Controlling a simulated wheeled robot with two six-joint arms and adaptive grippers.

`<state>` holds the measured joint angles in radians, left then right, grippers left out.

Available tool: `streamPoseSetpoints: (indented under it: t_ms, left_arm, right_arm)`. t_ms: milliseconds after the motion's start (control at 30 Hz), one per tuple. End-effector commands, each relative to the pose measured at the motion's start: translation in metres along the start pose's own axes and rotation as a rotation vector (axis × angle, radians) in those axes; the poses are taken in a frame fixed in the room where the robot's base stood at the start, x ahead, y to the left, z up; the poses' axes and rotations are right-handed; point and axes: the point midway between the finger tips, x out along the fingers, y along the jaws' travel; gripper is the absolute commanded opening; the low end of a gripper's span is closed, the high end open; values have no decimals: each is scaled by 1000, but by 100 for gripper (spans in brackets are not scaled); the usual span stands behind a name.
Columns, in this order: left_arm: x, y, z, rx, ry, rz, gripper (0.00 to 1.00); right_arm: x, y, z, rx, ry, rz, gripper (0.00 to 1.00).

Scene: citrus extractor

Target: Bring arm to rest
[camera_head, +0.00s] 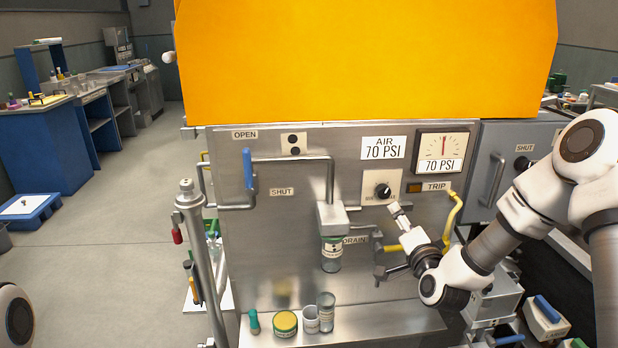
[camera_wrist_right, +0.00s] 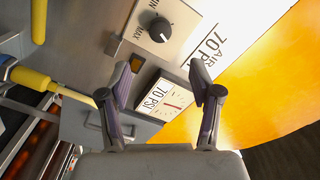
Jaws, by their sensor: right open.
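My right arm comes in from the right in the head view. Its gripper (camera_head: 399,214) is raised in front of the steel machine panel (camera_head: 245,220), below the round black knob (camera_head: 383,190) and left of the yellow-handled lever (camera_head: 452,215). In the right wrist view the two fingers of the gripper (camera_wrist_right: 160,80) are spread apart with nothing between them. The knob (camera_wrist_right: 160,30) and the 70 PSI gauge (camera_wrist_right: 172,98) lie beyond them. My left gripper is out of view; only a white joint shows at the lower left.
A metal post (camera_head: 203,255) rises at the left.

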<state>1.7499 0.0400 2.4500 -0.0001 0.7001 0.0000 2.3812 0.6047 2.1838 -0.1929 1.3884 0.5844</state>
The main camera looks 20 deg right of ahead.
Motion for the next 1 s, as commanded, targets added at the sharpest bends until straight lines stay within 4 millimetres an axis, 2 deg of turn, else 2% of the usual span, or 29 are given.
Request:
streamPoseSetpoints:
  t_ms: [100,167,267,367,400,467,500,567,600,700,800,900,1000]
  left_arm:
    - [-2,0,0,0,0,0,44]
    - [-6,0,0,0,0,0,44]
    - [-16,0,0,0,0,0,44]
    - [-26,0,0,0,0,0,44]
    - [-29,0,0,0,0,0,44]
    - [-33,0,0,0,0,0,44]
    - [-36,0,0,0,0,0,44]
    - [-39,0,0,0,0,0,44]
    - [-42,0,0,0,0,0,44]
    - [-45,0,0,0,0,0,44]
    - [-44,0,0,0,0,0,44]
    - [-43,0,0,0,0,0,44]
    - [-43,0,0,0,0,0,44]
  right_arm:
    - [-1,5,4,-4,-9,11,64]
    - [-4,15,16,-24,-38,34,64]
    - [-20,39,65,-103,-156,90,64]
    - [-60,76,131,-198,-342,193,64]
    - [-82,94,156,-246,-429,244,64]
    - [-119,118,189,-326,-564,319,64]
    - [-147,134,208,-383,-658,369,64]
    - [-192,156,230,-474,-805,441,64]
    - [-224,170,242,-536,-908,486,64]
    - [-300,194,254,-691,-1158,579,64]
    - [-355,205,248,-819,-1375,637,64]
    - [-379,210,241,-889,-1512,647,64]
    - [-381,210,241,-914,-1535,625,64]
